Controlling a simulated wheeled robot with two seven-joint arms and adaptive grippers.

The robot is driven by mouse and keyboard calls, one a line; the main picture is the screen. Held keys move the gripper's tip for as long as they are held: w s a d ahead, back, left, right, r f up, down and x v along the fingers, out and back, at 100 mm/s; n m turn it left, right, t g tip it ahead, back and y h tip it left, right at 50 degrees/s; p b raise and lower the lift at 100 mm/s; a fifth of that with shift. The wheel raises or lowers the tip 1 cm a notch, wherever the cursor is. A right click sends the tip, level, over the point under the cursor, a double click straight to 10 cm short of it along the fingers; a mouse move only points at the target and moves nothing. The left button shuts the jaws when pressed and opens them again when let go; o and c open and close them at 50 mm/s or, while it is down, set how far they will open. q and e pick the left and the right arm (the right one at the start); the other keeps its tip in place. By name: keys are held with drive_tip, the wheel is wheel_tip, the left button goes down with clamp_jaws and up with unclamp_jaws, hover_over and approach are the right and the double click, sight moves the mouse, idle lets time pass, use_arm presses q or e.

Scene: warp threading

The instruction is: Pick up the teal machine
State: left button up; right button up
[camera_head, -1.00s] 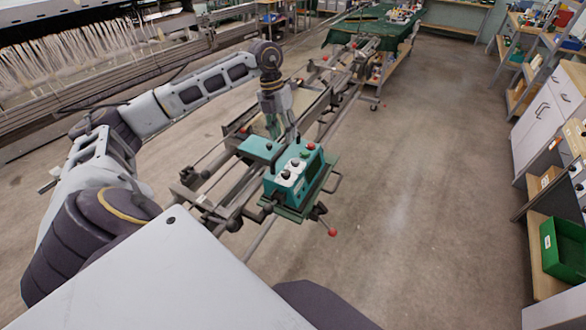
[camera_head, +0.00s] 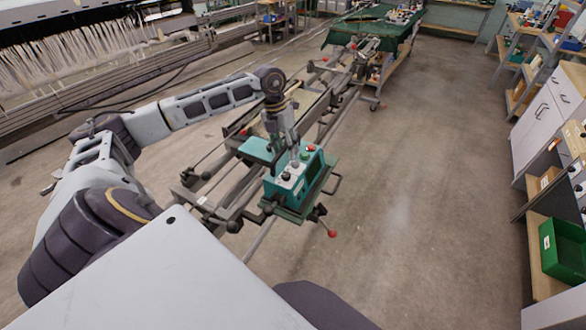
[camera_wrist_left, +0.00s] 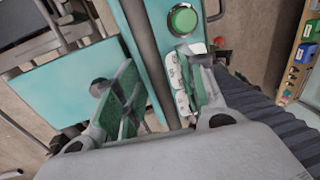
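The teal machine (camera_head: 308,178) sits on a metal rail frame in the middle of the head view, with knobs and buttons on its top. In the left wrist view its teal surface (camera_wrist_left: 65,95) and a green button show up close. My left gripper (camera_head: 291,158) is right over the machine's top. In the left wrist view the left gripper (camera_wrist_left: 158,85) has its green-padded fingers apart, with a dark grey bar running between them. I cannot tell whether either finger touches it. My right gripper is not in view.
The rail frame (camera_head: 205,200) runs away to a green-covered table (camera_head: 372,28). A loom with white threads (camera_head: 70,55) stands at the upper left. Shelves and a green bin (camera_head: 562,250) line the right side. The floor (camera_head: 430,170) between is clear.

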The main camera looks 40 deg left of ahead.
use_arm(q)
drive_tip(key=c, duration=0.5)
clamp_jaws()
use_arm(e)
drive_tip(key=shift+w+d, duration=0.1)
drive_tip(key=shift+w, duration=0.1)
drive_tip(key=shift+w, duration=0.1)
use_arm(q)
drive_tip(key=shift+w+r, duration=0.1)
